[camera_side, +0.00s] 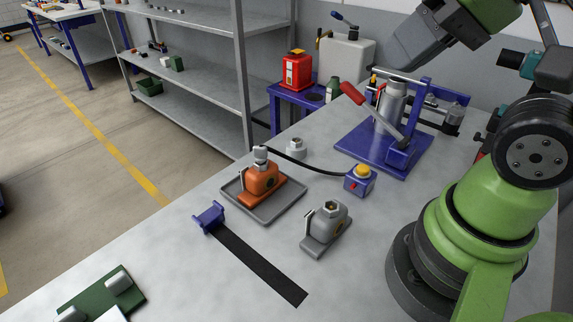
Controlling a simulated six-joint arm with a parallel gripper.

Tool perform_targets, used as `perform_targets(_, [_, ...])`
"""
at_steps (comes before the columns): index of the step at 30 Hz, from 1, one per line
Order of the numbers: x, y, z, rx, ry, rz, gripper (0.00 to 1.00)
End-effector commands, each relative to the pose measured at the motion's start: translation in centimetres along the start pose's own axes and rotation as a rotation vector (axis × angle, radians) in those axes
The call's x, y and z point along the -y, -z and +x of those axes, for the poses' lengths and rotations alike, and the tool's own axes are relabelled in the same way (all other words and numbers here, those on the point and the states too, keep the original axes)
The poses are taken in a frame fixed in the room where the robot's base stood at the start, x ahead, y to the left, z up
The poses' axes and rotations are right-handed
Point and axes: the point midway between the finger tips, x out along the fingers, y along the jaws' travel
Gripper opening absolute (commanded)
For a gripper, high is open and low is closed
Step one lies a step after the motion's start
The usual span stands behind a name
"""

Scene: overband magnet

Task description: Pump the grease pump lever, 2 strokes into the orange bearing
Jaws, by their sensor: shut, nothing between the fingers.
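The grease pump stands on a blue base plate (362,150) at the back right, with a grey cylinder (392,102) in a blue frame. Its lever (380,120) slants up to the left and ends in a red grip (352,93). The orange bearing (262,180) sits in a shallow grey tray (283,208) left of the pump, with a grey fitting on top. My gripper (398,62), a dark grey body partly cut off by the top edge, is above the pump, apart from the red grip. It is shut and empty; its fingertips are hard to make out.
A grey bearing (328,224) and a blue box with a yellow button (360,179) stand near the tray. A black cable runs behind the orange bearing. A black strip (260,267) with a blue bracket (209,217) lies in front. The blue side table holds a red can (297,72).

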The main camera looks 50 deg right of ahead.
Motion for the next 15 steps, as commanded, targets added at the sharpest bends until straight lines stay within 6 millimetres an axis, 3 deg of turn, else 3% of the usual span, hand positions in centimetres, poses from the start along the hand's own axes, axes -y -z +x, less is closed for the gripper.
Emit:
perform_targets(9, [-0.1, 0.4, 0.1, 0.0, -0.008, 0.021, 0.0])
perform_targets(15, [-1.0, 3.9, 0.8, 0.01, -0.073, 0.199, 0.0])
